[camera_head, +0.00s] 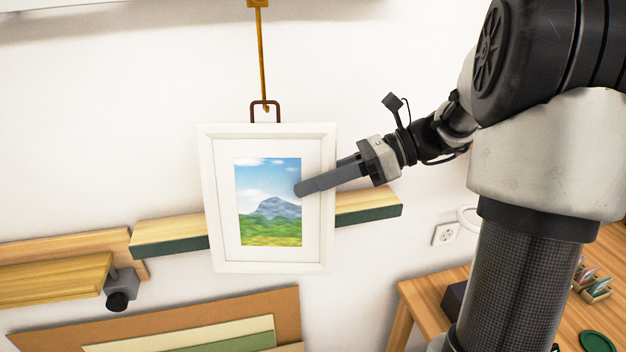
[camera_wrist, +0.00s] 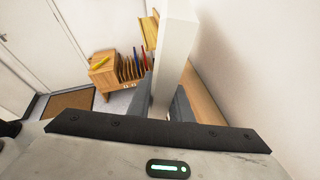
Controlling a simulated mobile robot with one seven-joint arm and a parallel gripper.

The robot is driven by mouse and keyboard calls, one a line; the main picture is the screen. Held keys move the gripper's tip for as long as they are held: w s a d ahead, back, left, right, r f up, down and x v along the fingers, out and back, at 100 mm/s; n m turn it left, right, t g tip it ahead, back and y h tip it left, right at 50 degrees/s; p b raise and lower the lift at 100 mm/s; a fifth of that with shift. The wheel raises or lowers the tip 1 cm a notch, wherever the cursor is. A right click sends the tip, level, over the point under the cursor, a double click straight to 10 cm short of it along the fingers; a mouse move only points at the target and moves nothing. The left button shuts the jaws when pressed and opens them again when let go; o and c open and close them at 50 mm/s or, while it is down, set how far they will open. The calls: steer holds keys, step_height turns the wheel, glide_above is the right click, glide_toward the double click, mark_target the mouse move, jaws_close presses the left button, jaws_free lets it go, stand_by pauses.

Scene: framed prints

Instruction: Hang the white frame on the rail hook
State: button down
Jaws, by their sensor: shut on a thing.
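The white frame (camera_head: 267,262) holds a print of a mountain and meadow and is upright, tilted slightly. A dark wire loop (camera_head: 280,108) stands up from its top edge. The brass rail hook (camera_head: 262,55) hangs down from above, and its lower end overlaps the loop. I cannot tell whether the hook passes through the loop. My gripper (camera_head: 302,188) is shut on the frame's right side, with one finger across the front of the print. In the wrist view the frame (camera_wrist: 176,45) shows edge-on between the fingers (camera_wrist: 162,105).
A wooden ledge (camera_head: 370,208) with a green front runs behind the frame. A wooden shelf (camera_head: 55,278) with a dark knob is at left. A brown board (camera_head: 285,312) is below. A wooden table (camera_head: 425,300) stands at lower right. The wall above the frame is clear apart from the hook.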

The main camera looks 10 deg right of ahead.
stand_by(0.3)
steer(key=c, duration=1.5)
jaws_free()
steer(key=shift+c, duration=0.2)
steer(key=shift+d, duration=0.1)
